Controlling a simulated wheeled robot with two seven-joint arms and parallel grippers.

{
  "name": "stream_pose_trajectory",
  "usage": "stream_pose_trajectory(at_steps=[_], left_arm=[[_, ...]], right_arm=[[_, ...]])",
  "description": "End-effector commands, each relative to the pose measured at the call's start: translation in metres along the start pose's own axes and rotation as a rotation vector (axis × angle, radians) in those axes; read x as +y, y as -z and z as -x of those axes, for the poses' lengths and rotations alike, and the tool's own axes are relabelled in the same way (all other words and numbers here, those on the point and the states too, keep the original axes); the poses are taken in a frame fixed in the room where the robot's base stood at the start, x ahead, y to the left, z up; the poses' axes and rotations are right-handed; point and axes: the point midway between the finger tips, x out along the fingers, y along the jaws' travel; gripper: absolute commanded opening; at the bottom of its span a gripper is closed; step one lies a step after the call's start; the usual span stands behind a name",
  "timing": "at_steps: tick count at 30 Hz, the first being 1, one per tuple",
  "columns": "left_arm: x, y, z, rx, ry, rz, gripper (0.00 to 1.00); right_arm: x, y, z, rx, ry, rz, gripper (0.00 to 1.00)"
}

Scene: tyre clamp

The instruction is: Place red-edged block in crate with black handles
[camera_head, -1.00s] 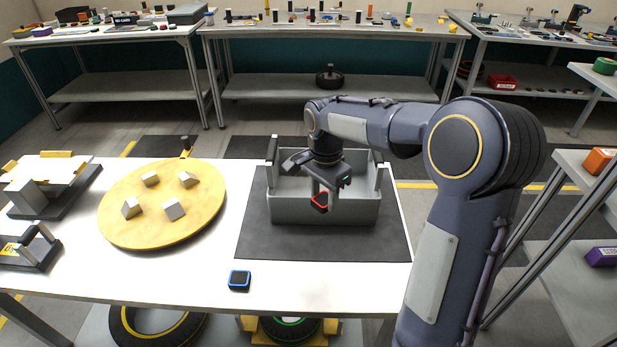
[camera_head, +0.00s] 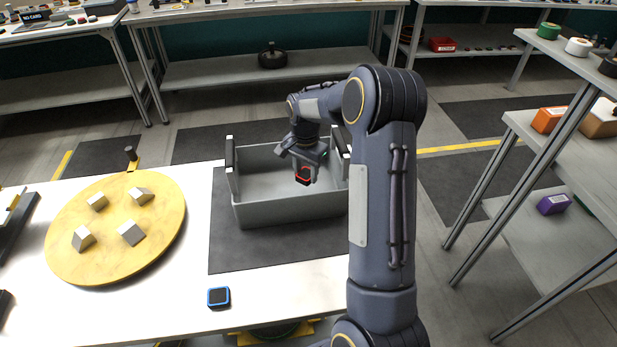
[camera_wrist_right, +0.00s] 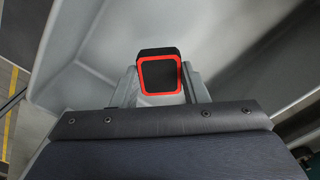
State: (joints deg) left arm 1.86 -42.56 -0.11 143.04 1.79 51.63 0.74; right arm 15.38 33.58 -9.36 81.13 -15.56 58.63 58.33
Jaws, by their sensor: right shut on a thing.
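The red-edged block (camera_head: 304,175) is black with a red rim. My right gripper (camera_head: 303,168) is shut on it and holds it over the inside of the grey crate with black handles (camera_head: 290,209). In the right wrist view the block (camera_wrist_right: 160,75) sits between the fingertips of my right gripper (camera_wrist_right: 160,85), with the crate's grey inner wall (camera_wrist_right: 75,50) around it. I cannot tell how far the block is above the crate floor. The crate stands on a dark mat (camera_head: 228,250). My left gripper is not in view.
A blue-edged block (camera_head: 219,297) lies near the table's front edge. A round yellow board (camera_head: 70,255) with several grey blocks stands at the left. A shelf (camera_head: 575,240) with a purple box (camera_head: 553,204) and an orange box (camera_head: 548,120) is at the right.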

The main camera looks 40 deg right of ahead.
Motion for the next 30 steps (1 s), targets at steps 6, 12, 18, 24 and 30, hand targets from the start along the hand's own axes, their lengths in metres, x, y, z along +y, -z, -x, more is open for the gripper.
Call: stream_pose_trajectory(at_steps=[6,12,18,24,30], left_arm=[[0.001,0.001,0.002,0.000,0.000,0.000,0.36],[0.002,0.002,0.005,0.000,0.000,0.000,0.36],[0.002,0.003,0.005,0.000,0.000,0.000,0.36],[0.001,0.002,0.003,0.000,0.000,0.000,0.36],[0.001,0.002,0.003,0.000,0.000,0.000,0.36]], right_arm=[[0.000,0.010,-0.012,0.000,0.000,0.000,0.18],[0.001,0.015,-0.038,-0.002,-0.004,0.001,0.18],[0.001,0.015,-0.049,0.000,0.000,0.001,0.18],[0.001,0.015,-0.051,0.000,0.000,0.001,0.18],[0.001,0.015,-0.052,0.000,0.000,0.000,0.58]])
